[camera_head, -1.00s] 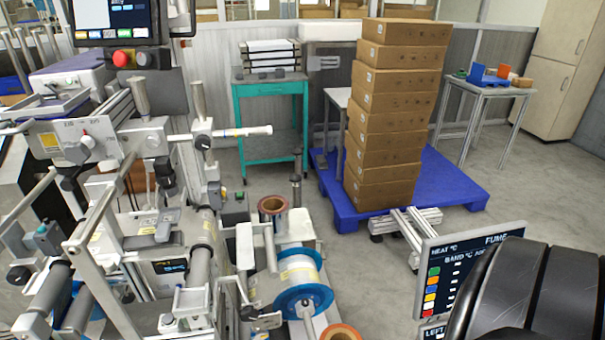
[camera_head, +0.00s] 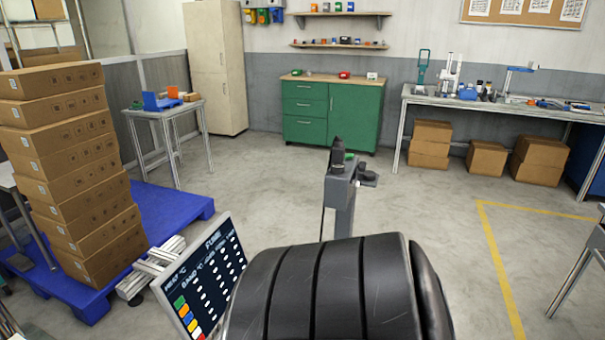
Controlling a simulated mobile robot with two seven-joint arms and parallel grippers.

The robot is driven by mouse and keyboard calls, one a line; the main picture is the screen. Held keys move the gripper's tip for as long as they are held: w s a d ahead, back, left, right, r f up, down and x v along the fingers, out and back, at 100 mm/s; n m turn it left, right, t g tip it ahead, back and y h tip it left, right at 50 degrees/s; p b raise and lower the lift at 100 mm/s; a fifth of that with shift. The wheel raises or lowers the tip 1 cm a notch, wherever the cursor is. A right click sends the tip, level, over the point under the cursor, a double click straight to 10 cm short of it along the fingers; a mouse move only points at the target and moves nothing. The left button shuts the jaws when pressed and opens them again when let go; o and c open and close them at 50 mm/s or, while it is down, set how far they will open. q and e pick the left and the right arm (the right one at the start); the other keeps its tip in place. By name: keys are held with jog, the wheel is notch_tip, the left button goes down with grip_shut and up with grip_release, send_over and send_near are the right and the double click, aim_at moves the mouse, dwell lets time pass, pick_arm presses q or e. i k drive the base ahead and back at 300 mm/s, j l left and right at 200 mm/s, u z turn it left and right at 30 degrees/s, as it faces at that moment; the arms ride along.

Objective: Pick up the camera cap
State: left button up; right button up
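I cannot make out a camera cap in this view. Small items too far off to identify lie on the wall shelves (camera_head: 340,44), on the green cabinet (camera_head: 333,113) and on the long workbench (camera_head: 500,101). Neither of my grippers is in view.
A tall stack of cardboard boxes (camera_head: 75,165) stands on a blue pallet (camera_head: 165,212) at left. A screen (camera_head: 205,275) and a black ribbed roll (camera_head: 335,292) fill the front, with a grey post (camera_head: 340,200) behind. Open floor (camera_head: 430,230) lies to the right.

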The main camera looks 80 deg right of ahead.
aim_at(369, 176)
jog(key=z, duration=3.05)
jog(key=i+l+u, duration=0.2)
jog(key=i+l, duration=0.1)
jog(key=l, duration=0.1)
